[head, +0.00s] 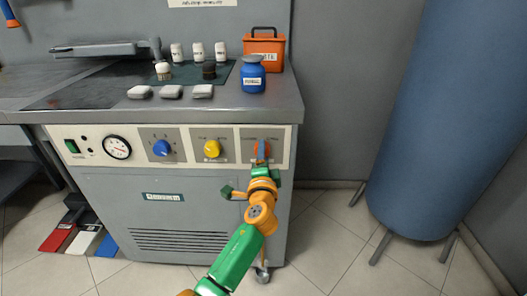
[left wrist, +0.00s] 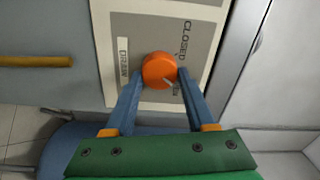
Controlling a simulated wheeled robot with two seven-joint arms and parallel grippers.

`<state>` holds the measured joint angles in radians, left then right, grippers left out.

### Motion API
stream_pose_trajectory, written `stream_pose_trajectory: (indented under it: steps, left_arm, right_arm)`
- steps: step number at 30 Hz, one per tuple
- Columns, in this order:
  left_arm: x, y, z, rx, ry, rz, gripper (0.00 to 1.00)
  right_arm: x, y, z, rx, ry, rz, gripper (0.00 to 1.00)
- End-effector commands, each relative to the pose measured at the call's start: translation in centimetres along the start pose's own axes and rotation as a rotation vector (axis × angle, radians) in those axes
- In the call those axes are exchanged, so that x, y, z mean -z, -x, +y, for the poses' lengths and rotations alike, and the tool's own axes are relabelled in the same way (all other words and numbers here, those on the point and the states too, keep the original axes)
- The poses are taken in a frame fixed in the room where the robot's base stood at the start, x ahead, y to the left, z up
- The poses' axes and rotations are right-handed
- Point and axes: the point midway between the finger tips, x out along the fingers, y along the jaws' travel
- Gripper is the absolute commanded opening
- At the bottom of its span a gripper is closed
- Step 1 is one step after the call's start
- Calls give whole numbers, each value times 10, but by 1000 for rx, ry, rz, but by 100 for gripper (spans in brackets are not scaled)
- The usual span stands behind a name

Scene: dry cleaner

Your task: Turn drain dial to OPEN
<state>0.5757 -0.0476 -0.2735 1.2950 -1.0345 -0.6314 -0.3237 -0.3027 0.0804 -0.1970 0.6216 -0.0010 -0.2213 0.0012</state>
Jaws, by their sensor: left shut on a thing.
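The orange drain dial (left wrist: 160,70) sits on a grey plate (left wrist: 200,12) lettered DRAIN and CLOSED in the left wrist view. My left gripper (left wrist: 159,78) is shut on it, one blue finger on each side. A short pale mark on the dial points to the lower right, away from the word CLOSED. More lettering beside the right finger is partly hidden and unreadable. In the head view, my left gripper (head: 262,152) is at the rightmost dial of the panel and mostly covers the orange dial (head: 256,150). My right gripper is not in view.
The panel also has a yellow dial (head: 212,149), a blue dial (head: 162,148), a gauge (head: 117,147) and a green switch (head: 72,146). Bottles, brushes and an orange box (head: 264,48) stand on the worktop. A blue cylinder (head: 440,110) stands right; the floor between is clear.

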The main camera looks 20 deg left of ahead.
Motion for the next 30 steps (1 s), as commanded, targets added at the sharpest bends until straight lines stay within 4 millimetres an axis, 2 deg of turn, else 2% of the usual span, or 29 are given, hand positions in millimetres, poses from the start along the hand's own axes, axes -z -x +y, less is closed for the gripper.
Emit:
stream_pose_trajectory:
  steps: [4, 12, 29, 30]
  left_arm:
    - [0, 0, -2, 1, -82, -1, 0]
    - [0, 0, 0, 2, -176, -1, 0]
    - [0, 0, 0, 3, -202, -1, 0]
    - [0, 0, 0, 3, -201, -1, 61]
  right_arm:
    - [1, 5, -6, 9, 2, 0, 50]
    - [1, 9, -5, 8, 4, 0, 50]
    - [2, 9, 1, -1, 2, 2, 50]
    - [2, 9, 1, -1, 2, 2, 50]
